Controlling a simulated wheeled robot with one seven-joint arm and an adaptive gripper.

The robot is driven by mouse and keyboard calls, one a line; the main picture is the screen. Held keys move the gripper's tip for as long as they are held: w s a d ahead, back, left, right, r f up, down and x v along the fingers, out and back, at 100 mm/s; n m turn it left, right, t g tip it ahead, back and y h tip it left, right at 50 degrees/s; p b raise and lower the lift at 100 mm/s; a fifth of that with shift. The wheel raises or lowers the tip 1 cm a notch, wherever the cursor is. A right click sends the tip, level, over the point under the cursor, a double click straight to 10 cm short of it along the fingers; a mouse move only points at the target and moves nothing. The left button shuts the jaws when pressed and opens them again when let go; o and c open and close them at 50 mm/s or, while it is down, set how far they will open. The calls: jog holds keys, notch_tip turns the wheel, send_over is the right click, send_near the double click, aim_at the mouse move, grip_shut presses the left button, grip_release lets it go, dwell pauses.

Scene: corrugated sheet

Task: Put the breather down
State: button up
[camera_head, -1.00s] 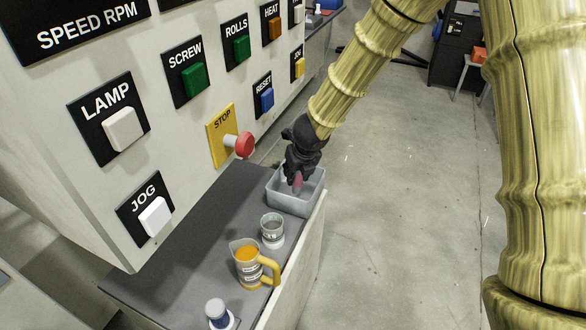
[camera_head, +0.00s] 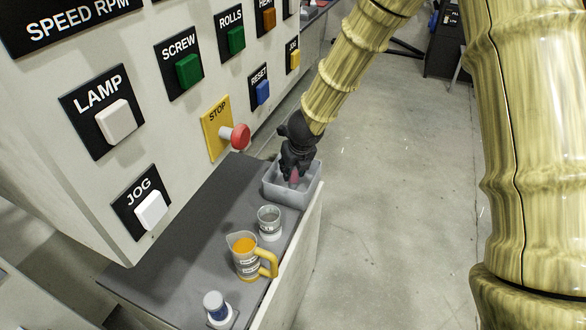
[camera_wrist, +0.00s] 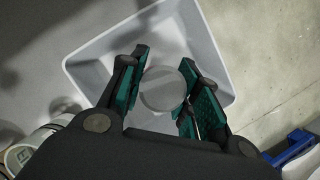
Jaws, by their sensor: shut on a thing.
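My gripper (camera_head: 293,172) is shut on the breather (camera_head: 295,179), a small pinkish piece in the head view. In the wrist view the breather (camera_wrist: 163,91) shows as a round grey end between the green-padded fingers (camera_wrist: 160,88). The gripper points down into the grey open tray (camera_head: 289,196) at the far end of the dark bench. The tray (camera_wrist: 103,55) surrounds the fingers in the wrist view. The breather's lower end is hidden, so I cannot tell whether it touches the tray floor.
The control panel with a red stop button (camera_head: 240,137) rises at left. Open floor lies right.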

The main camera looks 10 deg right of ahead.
jog(key=shift+f, duration=0.2)
jog(key=o, duration=1)
jog(key=shift+r, duration=0.1)
jog(key=shift+o, duration=0.2)
jog(key=shift+r, duration=0.1)
jog(key=p+v, duration=0.4)
jog(key=v, duration=0.8)
